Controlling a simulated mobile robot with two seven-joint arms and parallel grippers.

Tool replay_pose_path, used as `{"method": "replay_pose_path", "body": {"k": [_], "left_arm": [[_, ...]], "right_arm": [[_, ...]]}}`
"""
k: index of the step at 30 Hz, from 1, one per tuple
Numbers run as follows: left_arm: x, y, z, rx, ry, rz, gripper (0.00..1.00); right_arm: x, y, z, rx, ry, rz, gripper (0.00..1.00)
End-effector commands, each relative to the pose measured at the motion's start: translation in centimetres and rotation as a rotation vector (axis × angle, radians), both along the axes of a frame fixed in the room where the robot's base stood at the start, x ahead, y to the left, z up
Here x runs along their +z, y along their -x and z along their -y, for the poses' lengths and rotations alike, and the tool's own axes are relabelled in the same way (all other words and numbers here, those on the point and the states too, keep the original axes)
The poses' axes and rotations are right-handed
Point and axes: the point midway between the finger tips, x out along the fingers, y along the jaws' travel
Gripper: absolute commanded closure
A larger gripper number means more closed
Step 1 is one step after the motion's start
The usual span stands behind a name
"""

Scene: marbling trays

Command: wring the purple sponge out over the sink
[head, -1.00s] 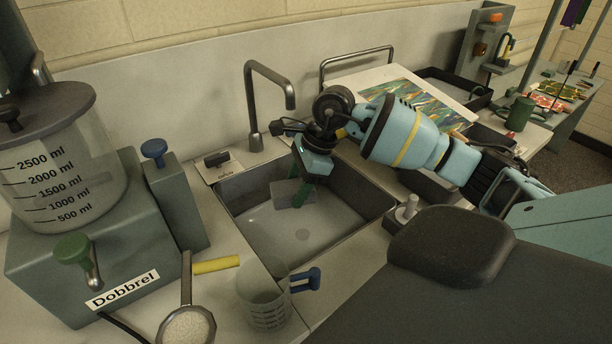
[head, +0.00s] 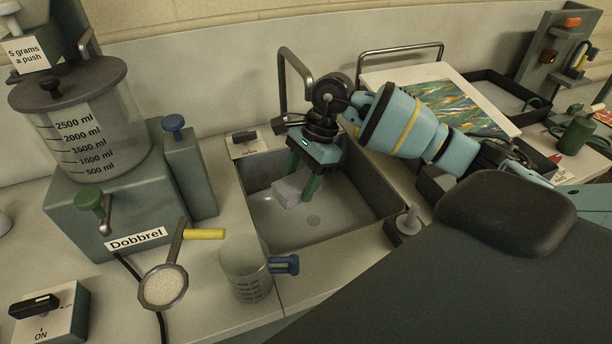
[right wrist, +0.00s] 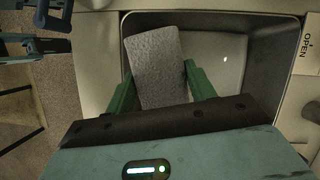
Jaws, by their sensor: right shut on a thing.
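The sponge (head: 291,188) looks grey rather than purple in this light; it is a flat block over the sink (head: 372,196). My right gripper (head: 302,180) points down into the sink and is shut on the sponge, with a green finger on each side. In the right wrist view the sponge (right wrist: 157,65) stands out beyond the green fingers (right wrist: 160,88), with the sink's pale floor (right wrist: 222,62) behind it. I cannot tell how far the sponge is above the sink floor. No drops show.
The tap (head: 297,62) rises behind the sink, close to my right gripper. A clear jug (head: 243,270) with a blue handle and a strainer (head: 164,286) stand at the front left. The Dobbrel dispenser (head: 115,205) is left of the sink. A marbled sheet (head: 440,105) lies at the right.

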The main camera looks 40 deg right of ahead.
Motion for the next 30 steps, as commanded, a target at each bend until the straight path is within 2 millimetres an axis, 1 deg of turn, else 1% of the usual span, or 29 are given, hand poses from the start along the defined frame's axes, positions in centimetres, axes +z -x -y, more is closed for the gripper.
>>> {"method": "replay_pose_path", "body": {"k": [7, 11, 17, 24, 30], "left_arm": [[-0.1, 0.1, 0.0, 0.001, -0.001, -0.002, 0.64], [-0.4, 0.3, -0.1, 0.000, -0.001, -0.008, 0.64], [-1.2, 0.9, -0.1, 0.000, -0.001, -0.026, 0.64], [-2.2, 1.8, 0.0, 0.000, -0.001, -0.050, 0.64], [-2.5, 2.0, 0.1, 0.000, 0.000, -0.057, 0.64]], "right_arm": [[-0.1, 0.0, 0.0, 0.003, 0.000, -0.001, 0.55], [-0.6, 0.0, 0.0, 0.002, 0.000, -0.002, 0.55], [-2.1, 0.0, 0.0, 0.002, -0.001, -0.005, 0.55], [-4.3, 0.1, 0.0, 0.002, 0.000, -0.005, 0.55], [-5.1, 0.0, 0.0, 0.001, -0.001, -0.001, 0.55]]}}
